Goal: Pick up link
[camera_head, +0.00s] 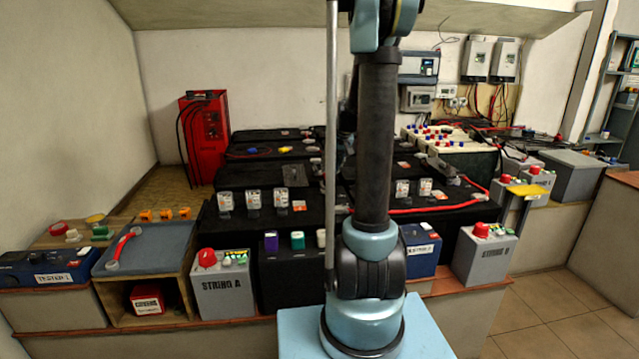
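A short curved red bar with pale ends, which looks like the link (123,247), lies in the grey tray (165,245) at the left. The tray sits on top of a wooden box with an open front. The link lies at a slant near the tray's left side, with nothing on it. My arm rises from its base in the middle and leaves through the top of the picture. My gripper is not in view, so its place and state are hidden.
Left of the tray stands a blue tester (45,268); right of it stands the STRING A box (222,285). Behind are small orange blocks (165,214), black batteries (262,215) and a red charger (205,135). My arm hides part of the middle. Floor shows at right.

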